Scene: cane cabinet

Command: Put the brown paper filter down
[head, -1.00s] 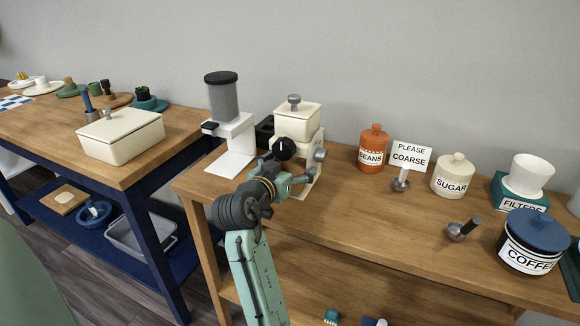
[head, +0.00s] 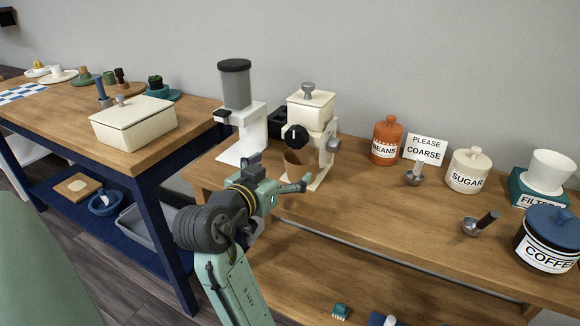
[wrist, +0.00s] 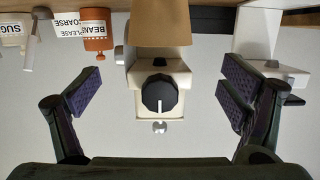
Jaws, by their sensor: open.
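The brown paper filter (head: 297,166) is at the front of the cream grinder (head: 311,108), low under its dark knob and apparently on its base. In the wrist view, which is upside down, the brown filter (wrist: 165,24) shows at the top centre, beyond my fingertips. My gripper (head: 279,178) is in front of and a little left of the filter in the head view. Its two fingers (wrist: 162,88) are spread wide with nothing between them, apart from the filter. The lower part of the filter is partly hidden by my gripper in the head view.
A white machine with a grey cylinder (head: 236,88) stands left of the grinder. To the right are an orange beans jar (head: 387,140), a sign (head: 425,149), a sugar jar (head: 468,170), a scoop (head: 478,224) and a coffee jar (head: 548,240). The front middle counter is clear.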

